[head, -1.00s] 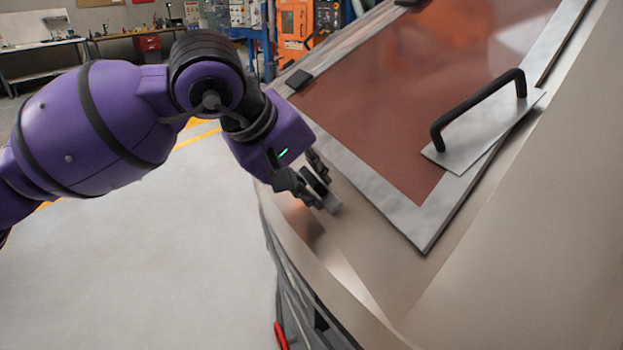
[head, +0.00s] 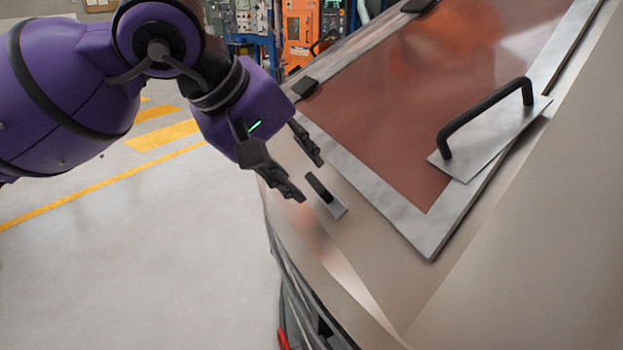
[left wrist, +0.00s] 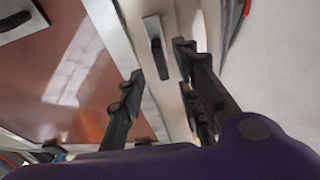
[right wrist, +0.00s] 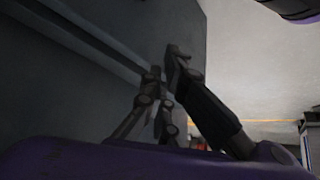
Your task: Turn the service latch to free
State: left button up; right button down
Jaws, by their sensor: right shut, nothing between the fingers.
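The service latch is a small black lever (head: 318,187) on a narrow silver plate (head: 337,209), on the beige housing beside the framed panel. The lever lies roughly along the plate's length. My left gripper (head: 310,180) is open and empty, its fingers apart just above and to the left of the lever. In the left wrist view the lever (left wrist: 158,60) shows beyond the gap between the fingertips (left wrist: 158,65), with no clear contact. My right gripper (right wrist: 166,72) is shut and empty beside a dark grey surface in the right wrist view; the head view does not show it.
A reddish-brown panel (head: 410,110) in a silver frame fills the sloped housing. A black bar handle (head: 480,115) on a silver plate stands up at its right. Black blocks (head: 305,87) sit at the frame's edge. Open floor (head: 130,270) lies left of the housing.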

pick_arm(q)
jog(key=v, duration=0.5)
jog(key=shift+a, duration=0.1)
